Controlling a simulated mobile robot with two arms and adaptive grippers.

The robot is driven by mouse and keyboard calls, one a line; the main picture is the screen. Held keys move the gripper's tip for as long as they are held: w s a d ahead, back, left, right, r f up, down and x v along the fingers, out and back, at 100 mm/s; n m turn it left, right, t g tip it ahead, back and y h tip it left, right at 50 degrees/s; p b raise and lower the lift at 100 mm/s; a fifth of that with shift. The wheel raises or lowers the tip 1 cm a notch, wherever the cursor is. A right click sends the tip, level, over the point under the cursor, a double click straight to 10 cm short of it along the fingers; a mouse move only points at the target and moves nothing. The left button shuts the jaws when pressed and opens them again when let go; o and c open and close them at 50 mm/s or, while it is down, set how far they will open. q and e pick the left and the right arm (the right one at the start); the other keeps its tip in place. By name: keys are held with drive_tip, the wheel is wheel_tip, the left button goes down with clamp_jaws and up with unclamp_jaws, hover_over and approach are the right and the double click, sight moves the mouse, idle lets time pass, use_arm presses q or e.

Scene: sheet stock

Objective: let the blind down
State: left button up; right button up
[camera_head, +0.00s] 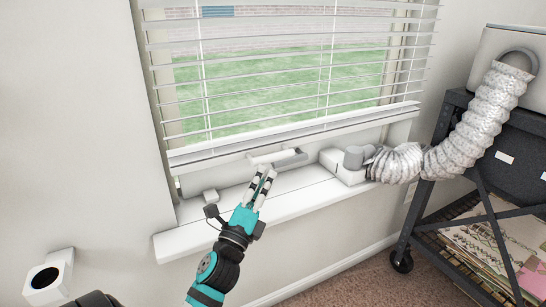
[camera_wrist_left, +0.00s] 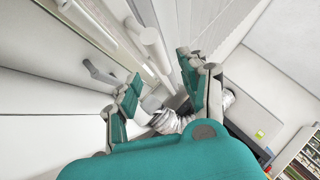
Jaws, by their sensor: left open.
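The white slatted blind (camera_head: 290,75) hangs across the window in the head view. Its slats are spaced apart and its bottom rail (camera_head: 220,154) is a little above the sill, with a gap below. A short white bar (camera_head: 274,156) shows just under the rail; a white rounded bar also shows in the left wrist view (camera_wrist_left: 151,42). My left gripper (camera_head: 265,172) is open and empty, its fingers pointing up just below the bar. In the left wrist view my left gripper (camera_wrist_left: 163,85) has its fingers apart, with the bar beyond the tips. My right gripper is out of view.
A ribbed silver hose (camera_head: 450,150) runs from a window fitting (camera_head: 343,169) to a unit on a dark cart (camera_head: 427,210). The wall left of the window is mostly clear.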

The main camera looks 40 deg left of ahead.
sight(273, 159)
use_arm(q)
drive_tip(key=x, duration=0.7)
drive_tip(key=shift+w+a, duration=0.1)
drive_tip(key=shift+w, duration=0.1)
clamp_jaws()
